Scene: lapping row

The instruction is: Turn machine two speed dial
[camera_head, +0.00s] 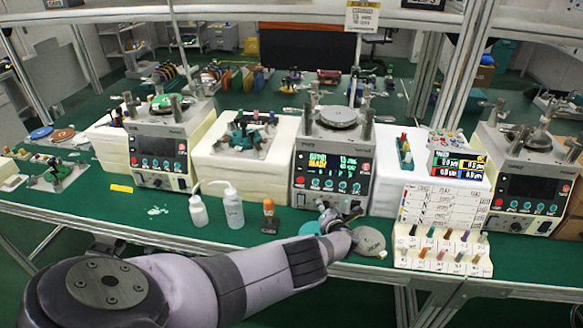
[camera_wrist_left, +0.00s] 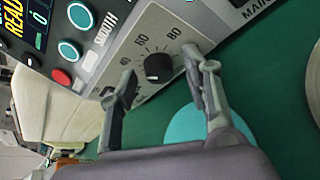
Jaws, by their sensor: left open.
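Machine two (camera_head: 303,190) is the middle lapping machine, with a lit screen and a round plate on top. Its black speed dial (camera_wrist_left: 158,67) shows in the left wrist view on a grey panel with printed numbers such as 60 and 80. My left gripper (camera_head: 335,218) is at the machine's lower front, and in the left wrist view it (camera_wrist_left: 159,75) is open and empty. Its fingertips appear on either side of the dial, with no clear contact. In the head view the gripper largely hides the dial. My right gripper is in neither view.
White bottles (camera_head: 233,210) and an orange-topped item (camera_head: 269,215) stand left of my gripper. A grey disc (camera_head: 369,240) and a teal disc (camera_wrist_left: 205,135) lie by the machine's foot. A rack (camera_head: 440,255) of small coloured items stands to the right. Other machines (camera_head: 160,150) flank machine two.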

